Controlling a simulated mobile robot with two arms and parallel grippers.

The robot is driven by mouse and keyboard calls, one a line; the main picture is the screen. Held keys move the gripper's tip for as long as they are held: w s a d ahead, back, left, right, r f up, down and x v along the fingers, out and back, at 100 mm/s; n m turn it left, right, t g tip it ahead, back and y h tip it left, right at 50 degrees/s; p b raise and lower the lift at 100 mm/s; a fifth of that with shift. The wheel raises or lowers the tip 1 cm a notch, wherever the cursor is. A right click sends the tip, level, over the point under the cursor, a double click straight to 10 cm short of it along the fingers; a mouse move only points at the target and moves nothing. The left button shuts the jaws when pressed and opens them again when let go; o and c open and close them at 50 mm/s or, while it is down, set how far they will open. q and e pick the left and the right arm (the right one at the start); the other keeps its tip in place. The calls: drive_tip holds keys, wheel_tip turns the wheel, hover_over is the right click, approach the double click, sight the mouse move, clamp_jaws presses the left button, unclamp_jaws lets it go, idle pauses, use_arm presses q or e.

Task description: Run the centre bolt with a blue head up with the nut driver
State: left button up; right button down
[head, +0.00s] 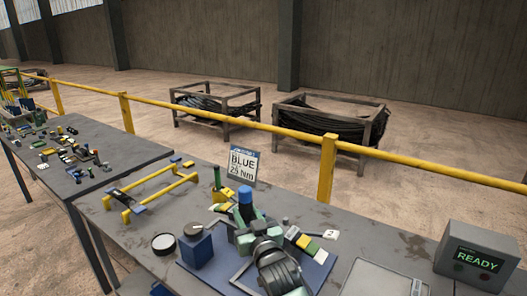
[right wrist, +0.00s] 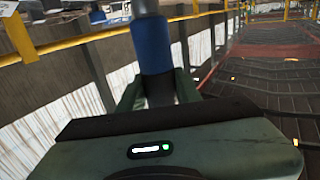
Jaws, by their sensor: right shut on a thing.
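My right gripper (head: 246,222) is over the dark blue mat at the front of the near table. It is shut on an upright tool with a blue cylindrical grip (head: 246,196), which looks like the nut driver. In the right wrist view the blue grip (right wrist: 151,46) rises from between the green fingers (right wrist: 158,92), with a grey part above it. I cannot make out the centre bolt with a blue head; the gripper and arm cover part of the mat. My left gripper is not in view.
A sign (head: 244,163) reads "BLUE 25 Nm". A blue box with a dial (head: 196,250), a dark round tin (head: 163,244), a yellow rack (head: 160,192) and a grey READY box (head: 478,254) stand around the mat (head: 318,268). A yellow rail (head: 327,165) runs behind the table.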

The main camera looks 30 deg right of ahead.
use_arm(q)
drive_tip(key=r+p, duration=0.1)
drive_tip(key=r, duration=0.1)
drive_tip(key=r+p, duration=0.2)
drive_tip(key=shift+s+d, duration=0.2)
use_arm(e)
drive_tip(key=w+d+r+m+h, duration=0.1)
drive_tip(key=w+d+r+h, duration=0.1)
drive_tip(key=w+d+r, duration=0.5)
wheel_tip(320, 180, up, 3)
drive_tip(key=d, duration=0.2)
drive_tip(key=shift+d+m+g, duration=0.3)
drive_tip(key=shift+d, duration=0.1)
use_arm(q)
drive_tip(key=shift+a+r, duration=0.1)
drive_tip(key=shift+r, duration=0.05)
use_arm(e)
drive_tip(key=shift+w+d, duration=0.1)
use_arm(q)
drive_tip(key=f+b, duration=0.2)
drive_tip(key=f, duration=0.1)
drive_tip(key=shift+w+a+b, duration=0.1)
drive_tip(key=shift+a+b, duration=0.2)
drive_tip(key=shift+b, duration=0.05)
use_arm(e)
wheel_tip(320, 180, down, 6)
drive_tip(key=shift+r, duration=0.25)
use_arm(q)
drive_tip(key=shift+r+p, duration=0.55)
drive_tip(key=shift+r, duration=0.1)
